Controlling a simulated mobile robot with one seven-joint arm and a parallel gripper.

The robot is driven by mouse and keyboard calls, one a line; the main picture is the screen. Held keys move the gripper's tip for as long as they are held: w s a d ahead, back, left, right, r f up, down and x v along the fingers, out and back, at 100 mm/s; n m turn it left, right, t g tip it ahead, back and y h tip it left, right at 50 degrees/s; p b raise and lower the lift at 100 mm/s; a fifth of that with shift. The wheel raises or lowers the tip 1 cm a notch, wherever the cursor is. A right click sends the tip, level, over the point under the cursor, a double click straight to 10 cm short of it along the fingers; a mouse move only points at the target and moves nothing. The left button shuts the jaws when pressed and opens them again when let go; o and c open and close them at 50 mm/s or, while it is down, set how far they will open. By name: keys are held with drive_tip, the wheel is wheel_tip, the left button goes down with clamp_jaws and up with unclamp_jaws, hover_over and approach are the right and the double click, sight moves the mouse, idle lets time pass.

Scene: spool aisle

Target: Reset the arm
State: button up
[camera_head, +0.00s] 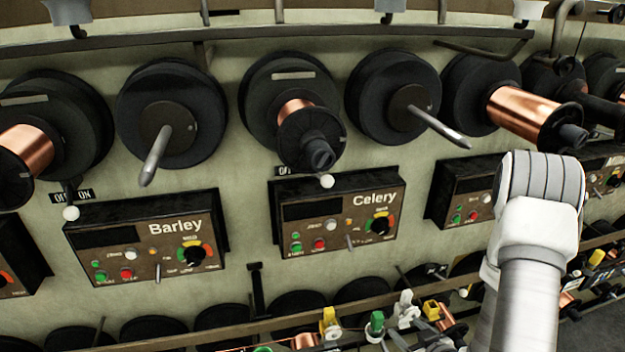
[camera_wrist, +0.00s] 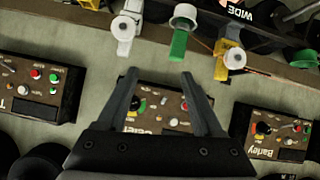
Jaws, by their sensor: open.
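My gripper (camera_wrist: 160,76) shows in the wrist view with its two fingers apart and nothing between them. Behind the fingers is the Celery control box (camera_wrist: 168,100), upside down in that view and partly hidden by the gripper. In the head view my white arm rises at the right, and my gripper cannot be made out there. The Celery box (camera_head: 340,212) is on the wall left of the arm. The Barley box (camera_head: 145,240) is further left, and it also shows at the right of the wrist view (camera_wrist: 270,132).
Black spool holders line the wall, some with copper spools (camera_head: 520,110) and some with bare metal spindles (camera_head: 157,155) jutting out. A lower rail (camera_head: 235,332) carries white, green and yellow fittings; a green one (camera_wrist: 179,45) shows in the wrist view. A box (camera_head: 460,200) is beside my arm.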

wheel_tip(320, 180, up, 21)
drive_tip(key=w+d+m+g+h+p, duration=0.1)
drive_tip(key=w+m+g+h+p, duration=0.1)
drive_tip(key=g+h+p, duration=0.15)
drive_tip(key=s+a+r, duration=0.3)
drive_tip(key=s+r, duration=0.2)
drive_tip(key=s, duration=0.1)
drive_tip(key=s+a+r+m+g+p, duration=0.1)
drive_tip(key=s+a+r, duration=0.2)
drive_tip(key=s+r, duration=0.2)
drive_tip(key=s+a+r+m+g+y, duration=0.1)
drive_tip(key=s+a+r, duration=0.2)
drive_tip(key=s+r, duration=0.3)
drive_tip(key=shift+s, duration=0.65)
